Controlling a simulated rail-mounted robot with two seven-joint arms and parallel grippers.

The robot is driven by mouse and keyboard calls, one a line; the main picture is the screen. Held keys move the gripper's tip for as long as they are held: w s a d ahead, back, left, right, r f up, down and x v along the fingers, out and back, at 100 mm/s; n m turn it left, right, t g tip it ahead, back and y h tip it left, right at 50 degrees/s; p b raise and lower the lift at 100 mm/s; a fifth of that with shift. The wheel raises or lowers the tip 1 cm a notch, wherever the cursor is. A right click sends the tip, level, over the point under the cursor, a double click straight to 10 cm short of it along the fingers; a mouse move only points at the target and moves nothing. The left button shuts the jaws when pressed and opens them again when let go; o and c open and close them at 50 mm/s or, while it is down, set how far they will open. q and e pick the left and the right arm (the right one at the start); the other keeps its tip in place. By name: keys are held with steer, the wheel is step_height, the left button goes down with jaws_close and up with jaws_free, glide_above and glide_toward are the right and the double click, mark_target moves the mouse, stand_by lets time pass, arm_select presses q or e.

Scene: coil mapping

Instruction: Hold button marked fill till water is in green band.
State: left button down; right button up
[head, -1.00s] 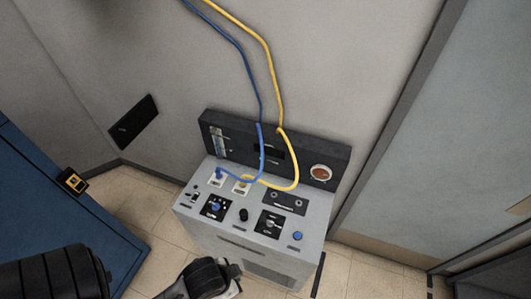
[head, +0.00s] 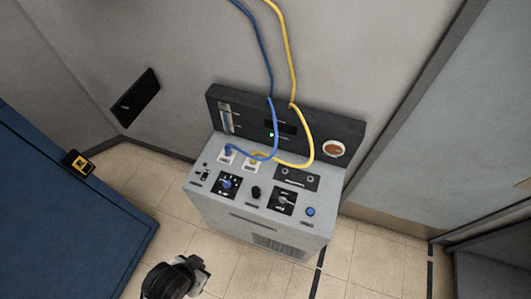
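A grey console (head: 265,222) stands against the wall with a dark upright back panel (head: 355,127). A round blue button (head: 310,211) sits at the right of its top; its label is too small to read. A narrow upright sight tube (head: 226,119) is at the left of the back panel. I cannot make out its water level or a green band. My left gripper (head: 197,265) is low at the bottom edge, in front of the console and apart from it. Its fingers are too unclear to tell open from shut. My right gripper is not in view.
A blue hose (head: 262,40) and a yellow hose (head: 290,50) hang down to the console top. Knobs sit on black plates (head: 227,185) there. A blue cabinet (head: 60,215) stands left. Tiled floor between is clear.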

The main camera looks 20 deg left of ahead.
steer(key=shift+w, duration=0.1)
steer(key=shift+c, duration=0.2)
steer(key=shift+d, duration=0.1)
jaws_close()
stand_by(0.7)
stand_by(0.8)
